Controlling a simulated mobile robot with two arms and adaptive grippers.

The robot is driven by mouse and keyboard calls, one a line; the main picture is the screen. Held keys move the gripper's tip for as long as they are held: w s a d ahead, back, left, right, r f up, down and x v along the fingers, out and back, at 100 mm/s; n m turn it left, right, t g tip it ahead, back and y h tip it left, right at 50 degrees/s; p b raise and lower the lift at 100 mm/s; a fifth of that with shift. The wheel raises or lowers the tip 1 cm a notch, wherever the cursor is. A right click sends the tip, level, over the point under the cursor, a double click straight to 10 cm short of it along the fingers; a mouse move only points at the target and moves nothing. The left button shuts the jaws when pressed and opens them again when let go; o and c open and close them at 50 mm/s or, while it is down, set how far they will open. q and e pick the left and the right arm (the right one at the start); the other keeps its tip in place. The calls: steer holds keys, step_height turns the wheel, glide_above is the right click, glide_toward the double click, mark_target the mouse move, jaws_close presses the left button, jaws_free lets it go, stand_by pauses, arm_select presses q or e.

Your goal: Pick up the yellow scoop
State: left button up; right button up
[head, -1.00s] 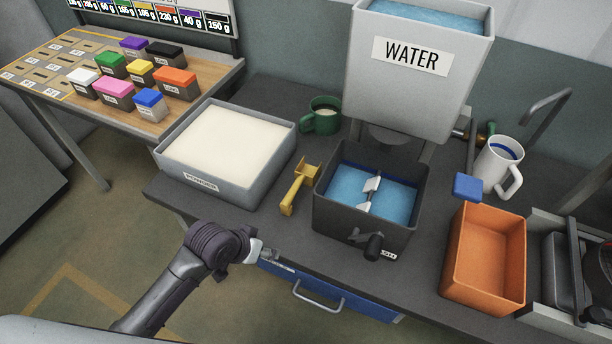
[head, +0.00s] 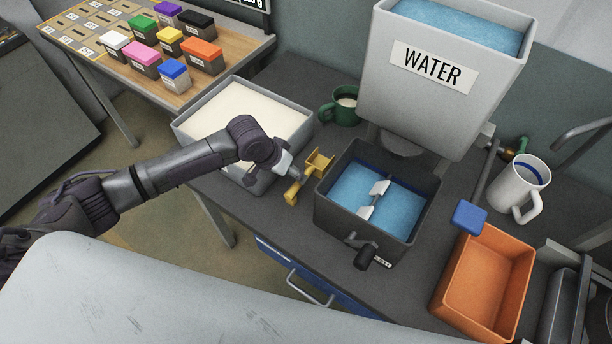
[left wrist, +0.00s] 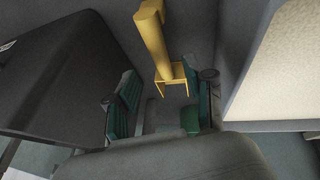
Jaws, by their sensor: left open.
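The yellow scoop (head: 309,176) lies on the dark bench between the powder tray and the black mixing box. Its cup faces away from me and its handle end toward me. My left gripper (head: 283,168) is at the scoop's left side in the head view, partly hidden by its own wrist. In the left wrist view my left gripper (left wrist: 160,105) is open, and the scoop (left wrist: 158,45) shows with its cup end between the two green-padded fingers. I cannot tell how far above the scoop the fingers are. My right gripper is not in view.
The powder tray (head: 188,128) stands left of the scoop, and the black mixing box (head: 330,216) with blue water stands right. A green mug (head: 341,108) is behind. The WATER tank (head: 432,67) and the orange bin (head: 483,285) are farther right.

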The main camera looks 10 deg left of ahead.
arm_select(q)
steer(key=shift+w+d+f, duration=0.2)
steer(key=shift+d+f, duration=0.05)
steer(key=shift+f, duration=0.2)
steer(key=shift+w+d+f, duration=0.15)
steer(key=shift+f, duration=0.35)
steer(key=p+x, duration=0.1)
steer(key=x, duration=0.2)
steer(key=shift+f, duration=0.35)
steer(key=shift+w+d+f+p, duration=0.1)
steer(key=shift+f+p, duration=0.2)
steer(key=shift+f, duration=0.2)
jaws_close()
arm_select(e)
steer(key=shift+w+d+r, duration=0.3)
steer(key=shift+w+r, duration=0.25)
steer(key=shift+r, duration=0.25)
